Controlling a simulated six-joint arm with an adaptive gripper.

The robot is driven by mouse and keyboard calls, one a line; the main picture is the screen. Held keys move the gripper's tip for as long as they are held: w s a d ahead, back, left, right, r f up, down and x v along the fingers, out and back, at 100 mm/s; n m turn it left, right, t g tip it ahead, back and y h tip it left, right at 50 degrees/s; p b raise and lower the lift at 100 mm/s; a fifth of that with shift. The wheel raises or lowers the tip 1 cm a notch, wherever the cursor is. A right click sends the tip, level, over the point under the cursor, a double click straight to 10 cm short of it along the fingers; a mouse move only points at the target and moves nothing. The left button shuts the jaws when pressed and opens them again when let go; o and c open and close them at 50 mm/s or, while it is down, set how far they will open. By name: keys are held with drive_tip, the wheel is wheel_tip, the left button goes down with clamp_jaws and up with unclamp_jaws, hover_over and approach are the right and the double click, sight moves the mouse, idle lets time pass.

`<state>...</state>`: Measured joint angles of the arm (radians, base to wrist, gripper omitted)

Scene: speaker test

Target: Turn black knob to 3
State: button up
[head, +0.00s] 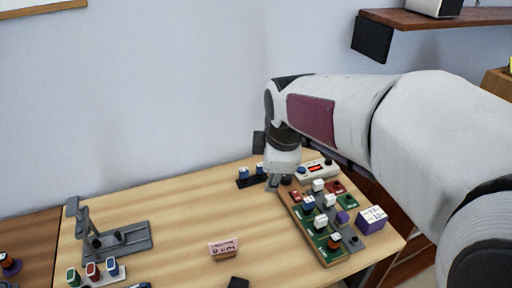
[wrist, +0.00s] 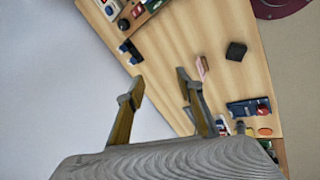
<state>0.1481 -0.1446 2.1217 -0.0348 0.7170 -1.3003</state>
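A wooden board (head: 304,232) with several coloured knob and switch modules lies at the right end of the table. Its edge also shows at the top of the wrist view (wrist: 132,38). A small dark knob (head: 354,241) sits on a grey module at the board's right. Another dark round part (head: 287,180) is at the board's far left corner, close to my gripper (head: 275,181). I cannot tell which is the black knob, nor read any dial numbers. In the wrist view my gripper (wrist: 158,84) has its fingers apart with nothing between them.
A white unit with a red display (head: 318,169) stands behind the board. A purple box (head: 371,219) is to its right. A pink sign (head: 223,248), a grey stand (head: 122,239) and several coloured switches (head: 93,271) are further left. The middle of the table is mostly clear.

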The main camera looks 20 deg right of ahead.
drive_tip(key=w+d+f+n, duration=0.8)
drive_tip(key=w+n, duration=0.1)
drive_tip(key=w, duration=0.3)
drive_tip(key=n+g, duration=0.1)
drive_tip(key=n, duration=0.8)
approach(286, 176)
drive_tip(key=f, duration=0.1)
drive_tip(key=shift+a+f+h, duration=0.1)
drive_tip(key=shift+a+h, duration=0.2)
drive_tip(key=shift+h, duration=0.1)
drive_tip(key=shift+w+f, duration=0.1)
drive_tip(key=shift+x, duration=3.75)
drive_tip(key=c, duration=0.8)
